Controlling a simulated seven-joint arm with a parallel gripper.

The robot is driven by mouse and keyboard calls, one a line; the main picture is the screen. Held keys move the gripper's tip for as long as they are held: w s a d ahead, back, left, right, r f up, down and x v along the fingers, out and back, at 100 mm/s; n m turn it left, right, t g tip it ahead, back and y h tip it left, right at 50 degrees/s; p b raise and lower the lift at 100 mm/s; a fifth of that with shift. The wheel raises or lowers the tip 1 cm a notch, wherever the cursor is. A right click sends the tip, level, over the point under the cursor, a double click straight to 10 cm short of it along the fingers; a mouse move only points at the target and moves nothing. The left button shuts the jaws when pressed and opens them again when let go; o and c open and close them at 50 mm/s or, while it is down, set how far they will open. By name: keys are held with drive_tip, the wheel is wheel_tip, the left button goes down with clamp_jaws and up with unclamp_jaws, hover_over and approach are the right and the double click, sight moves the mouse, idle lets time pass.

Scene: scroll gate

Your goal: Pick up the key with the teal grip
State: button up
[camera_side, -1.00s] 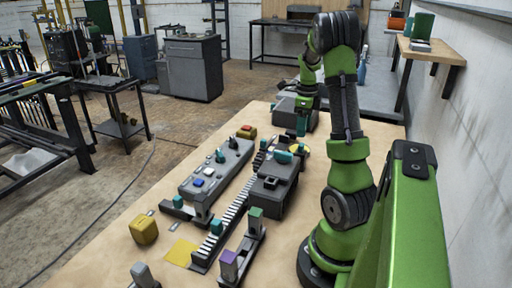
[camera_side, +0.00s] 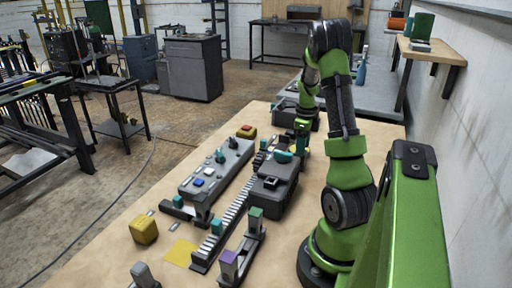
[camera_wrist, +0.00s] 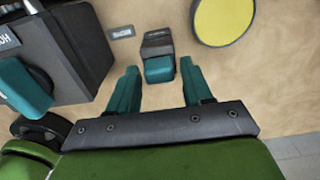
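The key with the teal grip (camera_wrist: 159,69) lies on the wooden table in the wrist view, its dark grey part (camera_wrist: 157,41) pointing away from my gripper. My gripper (camera_wrist: 160,78) has teal fingers spread apart. The teal grip sits between and just beyond the fingertips, with a gap on each side; no contact shows. In the side view my gripper (camera_side: 301,143) hangs low behind the dark box (camera_side: 272,188). I cannot make out the key clearly there.
The dark box with a teal knob (camera_wrist: 22,88) stands close on the left in the wrist view. A yellow disc (camera_wrist: 222,16) lies beyond the right finger. A small label plate (camera_wrist: 122,32) lies left of the key.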

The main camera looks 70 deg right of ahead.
drive_tip(key=c, duration=0.8)
drive_tip(key=shift+o, duration=0.2)
drive_tip(key=shift+r, duration=0.1)
